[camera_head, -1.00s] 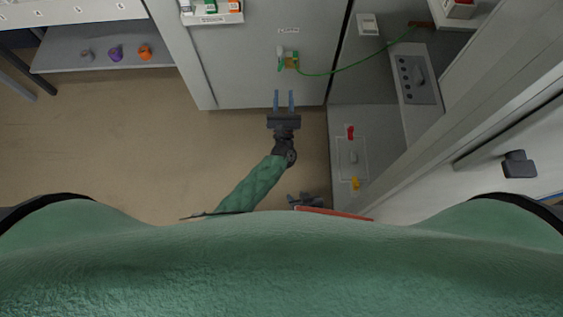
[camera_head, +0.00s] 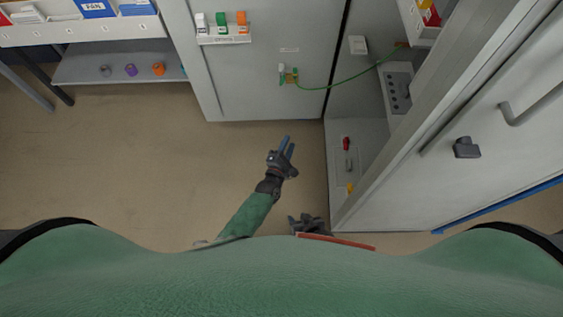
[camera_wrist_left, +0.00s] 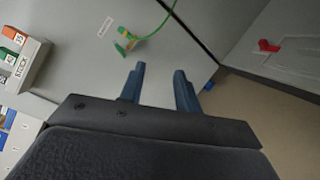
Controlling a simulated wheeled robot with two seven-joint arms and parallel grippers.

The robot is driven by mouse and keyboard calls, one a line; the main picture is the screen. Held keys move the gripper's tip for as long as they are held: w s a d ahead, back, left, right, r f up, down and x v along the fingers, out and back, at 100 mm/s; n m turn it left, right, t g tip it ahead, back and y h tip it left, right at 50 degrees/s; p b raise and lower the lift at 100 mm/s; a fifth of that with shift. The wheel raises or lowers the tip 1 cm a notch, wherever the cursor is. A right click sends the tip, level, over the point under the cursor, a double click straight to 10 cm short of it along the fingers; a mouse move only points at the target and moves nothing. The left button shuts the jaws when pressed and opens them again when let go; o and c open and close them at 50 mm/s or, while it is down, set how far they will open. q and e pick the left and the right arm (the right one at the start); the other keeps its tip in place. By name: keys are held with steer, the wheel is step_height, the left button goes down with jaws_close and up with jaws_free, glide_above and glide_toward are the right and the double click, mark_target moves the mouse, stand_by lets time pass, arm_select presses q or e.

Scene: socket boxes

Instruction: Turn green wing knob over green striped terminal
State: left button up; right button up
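The knob (camera_wrist_left: 121,31) and terminal (camera_wrist_left: 124,46) also show in the left wrist view, beyond the fingers; stripes are too small to make out. My left gripper (camera_head: 287,149) is below the knob and apart from it. Its two blue fingers (camera_wrist_left: 160,88) are spread with nothing between them. My right gripper (camera_head: 308,222) is low in the head view, partly hidden; its opening is unclear.
A stock rack (camera_head: 224,38) with white, green and orange pieces is above left of the knob. Red (camera_head: 346,143), grey and yellow parts are on the right-hand panel. An open door (camera_head: 480,130) stands at right. Floor left of my left arm is clear.

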arm_select(q)
steer(key=s+a+f+m+g+p, duration=0.2)
steer(key=s+f+m+g+p, duration=0.1)
steer(key=s+m+g, duration=0.1)
steer(key=shift+s+a+f+m, duration=0.15)
steer(key=shift+s+f+m, duration=0.35)
steer(key=shift+m, duration=0.9)
steer(key=shift+o, duration=0.2)
steer(key=shift+r, duration=0.1)
